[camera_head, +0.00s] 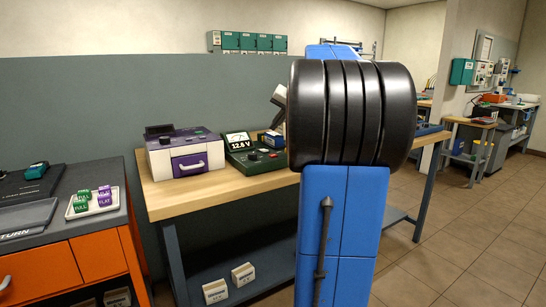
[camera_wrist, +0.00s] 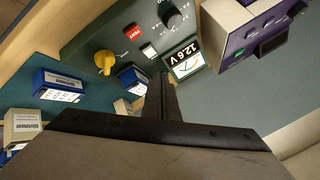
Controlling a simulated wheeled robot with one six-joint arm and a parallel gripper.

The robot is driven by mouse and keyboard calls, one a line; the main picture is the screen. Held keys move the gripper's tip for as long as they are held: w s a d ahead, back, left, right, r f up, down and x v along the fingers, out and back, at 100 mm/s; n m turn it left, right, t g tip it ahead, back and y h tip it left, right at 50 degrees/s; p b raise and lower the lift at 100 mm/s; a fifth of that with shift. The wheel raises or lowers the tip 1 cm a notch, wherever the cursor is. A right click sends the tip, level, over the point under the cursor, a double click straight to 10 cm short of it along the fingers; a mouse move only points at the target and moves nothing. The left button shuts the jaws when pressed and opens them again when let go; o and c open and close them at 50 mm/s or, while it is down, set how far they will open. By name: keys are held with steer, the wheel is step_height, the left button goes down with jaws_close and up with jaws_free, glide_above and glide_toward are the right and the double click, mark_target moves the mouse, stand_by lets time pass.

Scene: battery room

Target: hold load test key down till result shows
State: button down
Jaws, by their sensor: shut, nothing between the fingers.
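The green load tester (camera_head: 262,161) stands on the wooden bench; its lit screen (camera_head: 237,142) reads 12.8 V under a dial. In the wrist view the tester's panel (camera_wrist: 100,37) carries a red key marked TEST (camera_wrist: 132,32), a pale key (camera_wrist: 149,50), a black knob (camera_wrist: 174,19) and a yellow knob (camera_wrist: 104,62). The screen (camera_wrist: 184,55) also shows there. My gripper (camera_wrist: 160,80) is shut and empty, its tips appearing below the pale key and apart from the red key. In the head view my arm hides part of the bench.
A purple and white device (camera_head: 186,155) stands left of the tester; it also shows in the wrist view (camera_wrist: 246,30). Blue and white boxes (camera_wrist: 57,86) lie near the tester. An orange cabinet (camera_head: 98,257) stands at left, bearing a tray (camera_head: 76,213).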

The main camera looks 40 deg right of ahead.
glide_above(275, 158)
steer(key=shift+w+d+f, duration=0.1)
steer(key=shift+f, duration=1.9)
steer(key=shift+d+f, duration=0.1)
steer(key=shift+f, duration=1.85)
steer(key=shift+f, duration=0.4)
steer(key=shift+f, duration=0.35)
stand_by(0.5)
steer(key=shift+r, duration=0.15)
stand_by(1.9)
steer(key=shift+r, duration=0.65)
